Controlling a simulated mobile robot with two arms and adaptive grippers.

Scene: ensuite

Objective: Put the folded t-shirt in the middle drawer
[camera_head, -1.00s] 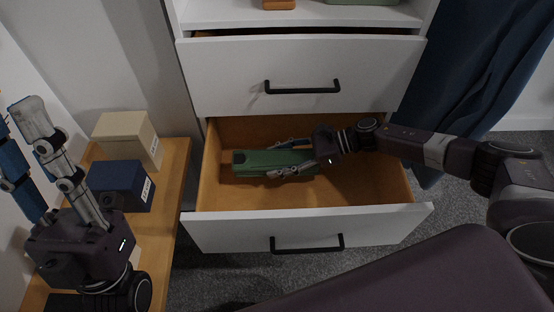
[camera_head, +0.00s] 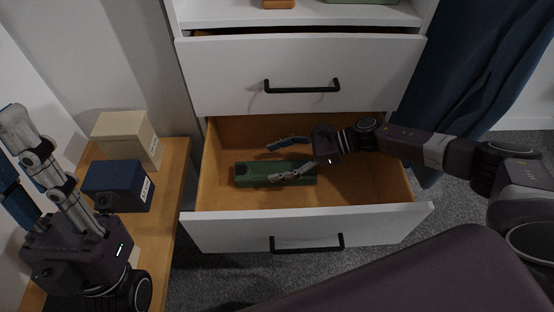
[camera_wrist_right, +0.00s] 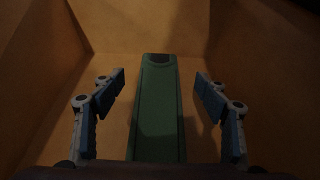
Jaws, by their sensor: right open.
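The folded t-shirt (camera_head: 250,174), a flat green bundle with a dark neck notch at one end, lies in the open drawer (camera_head: 225,150) below a closed one. My right gripper (camera_head: 278,161) is inside this drawer, its fingers spread apart and empty. In the right wrist view the t-shirt (camera_wrist_right: 158,105) lies lengthwise between the fingers (camera_wrist_right: 158,92), with gaps on both sides. My left gripper (camera_head: 14,150) is at the left, above the wooden table, with its two fingers apart and nothing between them.
The drawer above (camera_head: 300,75) is nearly shut, with a black handle. A wooden table (camera_head: 172,185) at the left carries a beige box (camera_head: 125,137) and a blue box (camera_head: 117,184). A dark blue curtain (camera_head: 470,70) hangs at the right. The open drawer is otherwise bare.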

